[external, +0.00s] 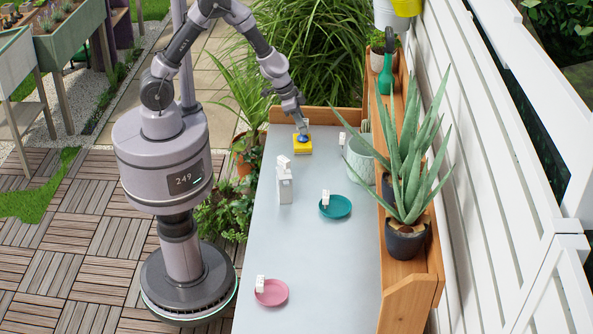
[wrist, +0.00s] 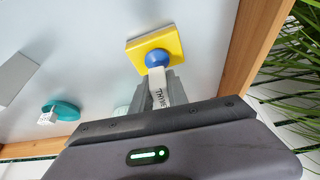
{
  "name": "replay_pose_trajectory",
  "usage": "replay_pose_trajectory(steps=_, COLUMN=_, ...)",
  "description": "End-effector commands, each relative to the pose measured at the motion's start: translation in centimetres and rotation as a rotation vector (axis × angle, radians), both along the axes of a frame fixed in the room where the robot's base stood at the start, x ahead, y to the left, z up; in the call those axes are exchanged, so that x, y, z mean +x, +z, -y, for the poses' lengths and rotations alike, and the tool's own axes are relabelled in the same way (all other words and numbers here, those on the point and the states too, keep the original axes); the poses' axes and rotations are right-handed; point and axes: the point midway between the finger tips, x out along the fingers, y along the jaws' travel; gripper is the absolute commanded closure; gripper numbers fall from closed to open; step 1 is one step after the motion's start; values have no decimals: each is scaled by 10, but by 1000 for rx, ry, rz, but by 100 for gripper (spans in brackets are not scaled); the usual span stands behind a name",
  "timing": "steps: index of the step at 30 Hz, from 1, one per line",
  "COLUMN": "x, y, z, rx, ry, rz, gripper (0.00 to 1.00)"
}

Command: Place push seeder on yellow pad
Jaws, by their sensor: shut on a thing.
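The push seeder (wrist: 157,58) has a round blue part and a white strip reading "THYME" that runs back between the jaws. It also shows as a small blue shape in the external view (external: 302,138). My gripper (wrist: 160,82) is shut on it, pointing down at the far end of the table; it also shows in the external view (external: 301,129). The yellow pad (external: 302,149) is a square block directly under the seeder, and it also shows in the wrist view (wrist: 172,40). The blue part overlaps the pad in both views; I cannot tell whether they touch.
A white container (external: 284,188) stands near the pad. A teal saucer (external: 340,208) and a pink saucer (external: 275,294) lie nearer, each with a white piece. A pale green pot (external: 361,160) and a wooden shelf (external: 405,272) with aloe line the right.

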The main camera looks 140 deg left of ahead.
Motion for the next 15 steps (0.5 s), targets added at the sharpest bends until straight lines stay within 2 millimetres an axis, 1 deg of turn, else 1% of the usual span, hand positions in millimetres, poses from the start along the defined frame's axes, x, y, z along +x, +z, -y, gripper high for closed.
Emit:
replay_pose_trajectory(steps=1, x=0, y=-7, z=0, rx=1, ry=-1, rz=0, gripper=100)
replay_pose_trajectory(steps=7, x=0, y=-4, z=0, rx=2, ry=-1, rz=0, gripper=100)
replay_pose_trajectory(steps=12, x=0, y=-8, z=0, rx=2, ry=-1, rz=0, gripper=100)
replay_pose_trajectory(steps=13, x=0, y=-8, z=0, rx=2, ry=-1, rz=0, gripper=77)
replay_pose_trajectory(steps=15, x=0, y=-7, z=0, rx=2, ry=-1, rz=0, gripper=63)
